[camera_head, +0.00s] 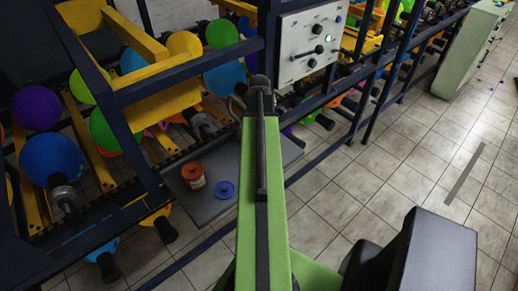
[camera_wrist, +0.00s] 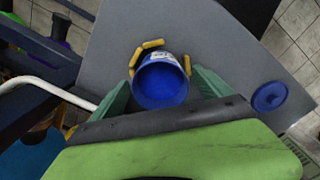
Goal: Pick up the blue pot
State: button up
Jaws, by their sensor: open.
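The blue pot (camera_wrist: 161,84) stands on a grey shelf (camera_wrist: 225,50) in the wrist view, its blue inside facing the camera and a white label on its far side. My gripper (camera_wrist: 160,88) is open, with one green finger on the left of the pot and one on the right. Yellow pieces show close around the pot's rim. I cannot tell whether the fingers touch it. In the head view I cannot make out the blue pot; my arm covers part of the grey shelf (camera_head: 228,158).
A blue lid (camera_wrist: 269,97) lies on the shelf right of the pot; a blue lid also shows in the head view (camera_head: 224,190). Dark blue frame bars (camera_head: 190,75) and balloons (camera_head: 52,168) are on the left. Tiled floor (camera_head: 400,150) is clear.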

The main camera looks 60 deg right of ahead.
jog(key=shift+r, duration=0.1)
jog(key=c, duration=1.7)
